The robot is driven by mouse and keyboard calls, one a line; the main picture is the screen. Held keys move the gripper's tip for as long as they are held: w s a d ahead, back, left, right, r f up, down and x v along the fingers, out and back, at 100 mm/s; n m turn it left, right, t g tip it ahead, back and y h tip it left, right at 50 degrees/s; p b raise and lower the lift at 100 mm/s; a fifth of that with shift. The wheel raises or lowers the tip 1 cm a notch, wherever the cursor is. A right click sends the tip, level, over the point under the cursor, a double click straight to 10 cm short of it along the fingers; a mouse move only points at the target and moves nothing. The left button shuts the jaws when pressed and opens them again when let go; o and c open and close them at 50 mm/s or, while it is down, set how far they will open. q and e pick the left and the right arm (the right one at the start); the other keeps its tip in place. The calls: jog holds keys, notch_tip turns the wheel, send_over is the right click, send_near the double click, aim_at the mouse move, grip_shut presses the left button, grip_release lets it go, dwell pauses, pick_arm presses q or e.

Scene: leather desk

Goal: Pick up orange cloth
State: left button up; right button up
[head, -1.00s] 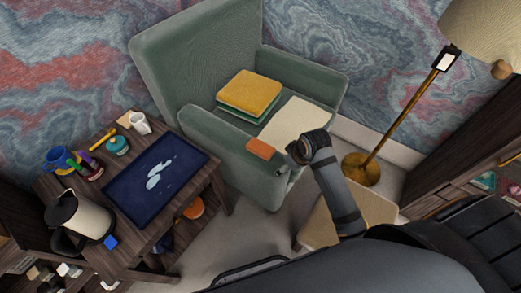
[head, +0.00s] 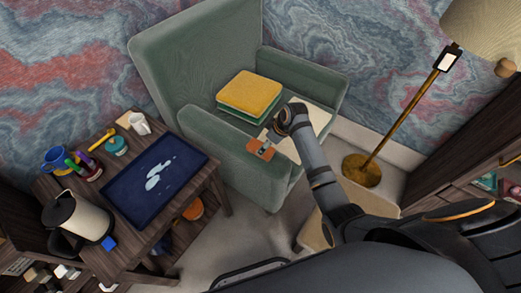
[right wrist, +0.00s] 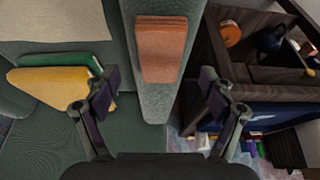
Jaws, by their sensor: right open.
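The orange cloth (head: 253,146) is a small folded stack on the front of the green armchair's left armrest (head: 225,135). In the right wrist view the cloth (right wrist: 161,48) lies ahead, centred between the finger lines. My right gripper (head: 264,147) reaches over the armrest and partly covers the cloth in the head view. Its two fingers are spread wide in the right wrist view (right wrist: 158,82), with nothing between the tips; the cloth lies beyond them. My left gripper is not in view.
A wooden side table holds a blue tray (head: 190,160), a kettle (head: 85,216) and cups. A brass floor lamp (head: 400,125) stands at right.

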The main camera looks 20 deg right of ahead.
jog(key=b+x, duration=0.1)
jog(key=x, duration=0.4)
jog(key=shift+w+a, duration=0.2)
jog(key=shift+w, duration=0.05)
jog(key=shift+c, duration=0.4)
jog(key=c, duration=1.2)
jog(key=shift+o, duration=0.2)
jog(key=shift+r, duration=0.15)
